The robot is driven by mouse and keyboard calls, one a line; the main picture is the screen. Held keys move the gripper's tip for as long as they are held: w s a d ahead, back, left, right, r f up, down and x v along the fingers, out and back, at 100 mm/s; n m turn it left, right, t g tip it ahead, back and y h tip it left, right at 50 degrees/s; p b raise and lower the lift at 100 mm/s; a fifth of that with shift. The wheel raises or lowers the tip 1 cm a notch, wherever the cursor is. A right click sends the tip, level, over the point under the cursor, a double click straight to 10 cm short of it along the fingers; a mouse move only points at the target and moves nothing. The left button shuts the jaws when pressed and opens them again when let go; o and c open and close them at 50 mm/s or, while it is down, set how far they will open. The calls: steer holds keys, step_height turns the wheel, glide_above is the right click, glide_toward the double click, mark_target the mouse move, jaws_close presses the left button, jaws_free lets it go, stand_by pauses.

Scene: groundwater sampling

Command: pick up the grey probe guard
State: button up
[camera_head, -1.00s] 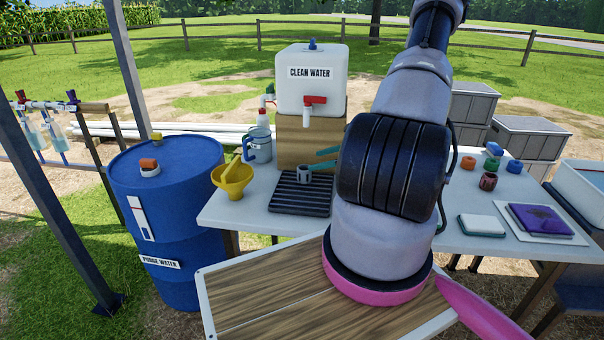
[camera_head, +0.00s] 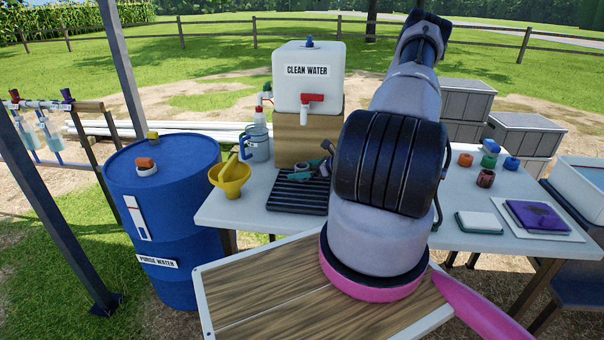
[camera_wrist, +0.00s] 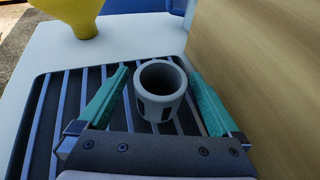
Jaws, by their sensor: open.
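The grey probe guard (camera_wrist: 158,106) is a short hollow cylinder with slots in its side. It stands upright on the dark ribbed drain mat (camera_wrist: 48,118) in the wrist view, with its open end up. My gripper (camera_wrist: 158,73) is open, with one teal finger on each side of the guard. Narrow gaps show between the fingers and the guard. In the head view my gripper (camera_head: 311,168) is low over the mat (camera_head: 291,198), and the guard is hard to make out among the fingers.
A wooden block (camera_head: 296,140) under the clean water tank (camera_head: 309,85) stands close behind the mat; it also fills the right of the wrist view (camera_wrist: 265,75). A yellow funnel (camera_head: 231,180) and a blue-grey jug (camera_head: 257,146) are left of it. Small caps (camera_head: 489,147) lie to the right.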

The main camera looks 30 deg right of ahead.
steer(key=shift+x, duration=0.95)
steer(key=c, duration=1.6)
